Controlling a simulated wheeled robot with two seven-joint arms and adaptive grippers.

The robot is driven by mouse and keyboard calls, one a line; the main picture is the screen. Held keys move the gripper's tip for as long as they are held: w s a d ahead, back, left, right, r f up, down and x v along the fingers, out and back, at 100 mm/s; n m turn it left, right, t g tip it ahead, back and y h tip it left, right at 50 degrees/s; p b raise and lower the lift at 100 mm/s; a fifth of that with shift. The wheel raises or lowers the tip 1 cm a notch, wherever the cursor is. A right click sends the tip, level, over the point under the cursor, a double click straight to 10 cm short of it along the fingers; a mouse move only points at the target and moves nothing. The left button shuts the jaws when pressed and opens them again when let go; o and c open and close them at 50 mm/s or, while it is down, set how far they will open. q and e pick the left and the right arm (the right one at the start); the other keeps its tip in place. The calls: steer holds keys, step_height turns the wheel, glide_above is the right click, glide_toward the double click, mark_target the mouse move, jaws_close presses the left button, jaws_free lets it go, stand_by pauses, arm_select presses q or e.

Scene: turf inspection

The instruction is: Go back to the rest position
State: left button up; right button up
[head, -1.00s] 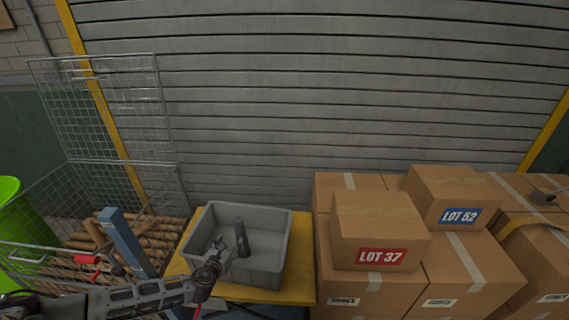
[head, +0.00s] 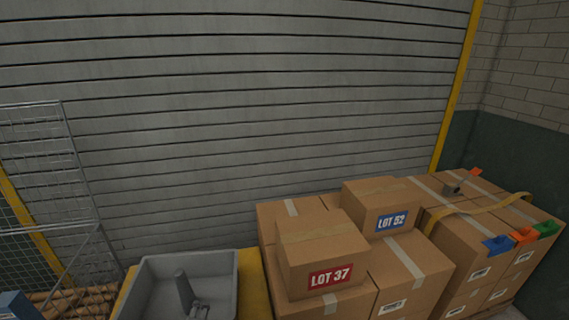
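Neither of my grippers can be made out for certain in the head view. A grey plastic bin (head: 228,286) stands at the bottom, left of the middle, cut off by the lower edge. A dark grey upright piece (head: 183,290) is inside it. A small dark shape beside its foot is too small to tell apart from the piece or a fingertip.
The bin is on a yellow-topped surface (head: 254,288). Cartons marked LOT 37 (head: 322,248) and LOT 52 (head: 384,204) sit on stacked boxes to its right. Blue, orange and green pieces (head: 545,228) are on the right-hand boxes. A wire cage (head: 45,160) stands at left.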

arm_select(q)
steer(key=s+d+r+n+g+h, duration=0.2)
steer(key=s+r+n+g, duration=0.1)
steer(key=s+n, duration=0.55)
steer(key=s+d+r+n+g+h, duration=0.1)
steer(key=s+d+r+n+g, duration=0.15)
steer(key=s+n, duration=0.55)
step_height(320, 180, down, 34)
steer(key=s+g, duration=0.2)
steer(key=s+a+f, duration=0.2)
steer(key=s+f, duration=0.7)
steer(key=s, duration=0.2)
steer(key=s+a+f+g, duration=0.1)
steer(key=s+a+f, duration=0.1)
steer(key=s+f, duration=0.8)
steer(key=shift+s+a, duration=0.15)
steer(key=shift+s, duration=0.45)
steer(key=shift+g, duration=0.25)
